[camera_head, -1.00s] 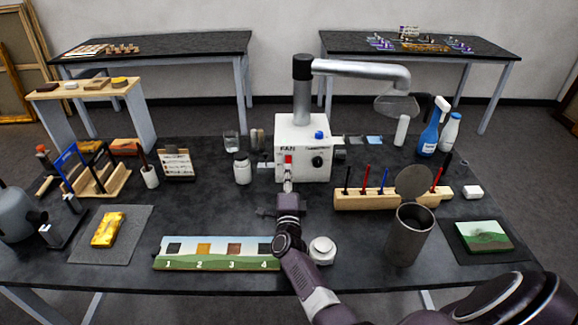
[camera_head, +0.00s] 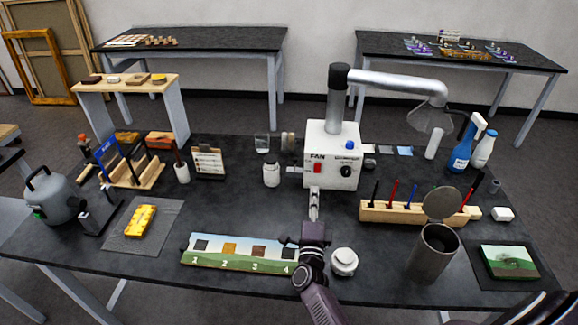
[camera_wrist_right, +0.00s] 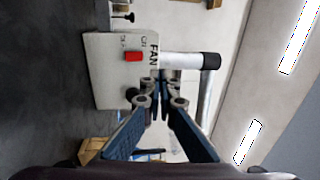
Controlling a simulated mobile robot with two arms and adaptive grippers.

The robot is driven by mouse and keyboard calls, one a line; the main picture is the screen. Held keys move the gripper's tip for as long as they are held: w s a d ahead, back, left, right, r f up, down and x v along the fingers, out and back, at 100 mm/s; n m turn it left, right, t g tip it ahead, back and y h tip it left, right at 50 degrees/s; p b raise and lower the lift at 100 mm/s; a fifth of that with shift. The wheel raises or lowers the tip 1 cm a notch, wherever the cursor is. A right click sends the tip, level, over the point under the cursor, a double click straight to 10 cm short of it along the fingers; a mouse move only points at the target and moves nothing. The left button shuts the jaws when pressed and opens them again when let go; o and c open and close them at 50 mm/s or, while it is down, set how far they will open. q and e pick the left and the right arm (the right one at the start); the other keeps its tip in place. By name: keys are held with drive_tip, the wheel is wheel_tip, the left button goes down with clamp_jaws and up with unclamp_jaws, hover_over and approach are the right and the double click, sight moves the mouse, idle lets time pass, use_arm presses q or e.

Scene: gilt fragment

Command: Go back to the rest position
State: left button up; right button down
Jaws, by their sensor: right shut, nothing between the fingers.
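My right gripper (camera_head: 314,196) is in front of the white fan box (camera_head: 331,160), its fingers pointing at the box's lower front. In the right wrist view the gripper (camera_wrist_right: 160,88) is shut and empty, with the fan box (camera_wrist_right: 110,80) and its red switch (camera_wrist_right: 133,57) beyond the fingertips. In the head view the red switch (camera_head: 318,168) shows above the fingers. I cannot tell the exact gap between fingertips and box. My left gripper is not in view.
A numbered strip (camera_head: 238,254) and a white round jar (camera_head: 344,262) lie near my right arm. A wooden pen rack (camera_head: 408,213) and a metal canister (camera_head: 432,253) stand to the right. A kettle (camera_head: 48,199) stands at the left. Dark table (camera_head: 235,215) is bare left of the gripper.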

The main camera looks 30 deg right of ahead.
drive_tip(key=s+a+f+n+g+y, duration=0.1)
drive_tip(key=s+a+n+y, duration=0.1)
drive_tip(key=a+n+y, duration=0.2)
drive_tip(key=s+a+f+n+g+y, duration=0.1)
drive_tip(key=s+a+f+n+y, duration=0.1)
drive_tip(key=a+n, duration=0.5)
drive_tip(key=s+a+f+n+g+y, duration=0.1)
drive_tip(key=s+a+n+y, duration=0.2)
drive_tip(key=a+n+y, duration=0.2)
drive_tip(key=shift+s+a+f+n+g+y, duration=0.25)
drive_tip(key=shift+s+n+g+y, duration=0.2)
drive_tip(key=shift+n, duration=0.25)
drive_tip(key=s+d+f+n+g+h, duration=0.15)
drive_tip(key=s+n+g, duration=0.8)
drive_tip(key=s, duration=1.75)
wheel_tip(320, 180, down, 32)
drive_tip(key=s+g+b, duration=0.1)
drive_tip(key=s+b, duration=0.1)
drive_tip(key=b, duration=0.3)
drive_tip(key=s+d+f+b, duration=0.1)
drive_tip(key=s+f+b, duration=0.1)
drive_tip(key=s+f, duration=0.6)
drive_tip(key=s+d+f+g+b, duration=0.1)
drive_tip(key=s+f+b, duration=0.1)
drive_tip(key=s+f, duration=0.6)
wheel_tip(320, 180, down, 4)
drive_tip(key=shift+s+d+f, duration=0.2)
drive_tip(key=shift+s+d, duration=0.1)
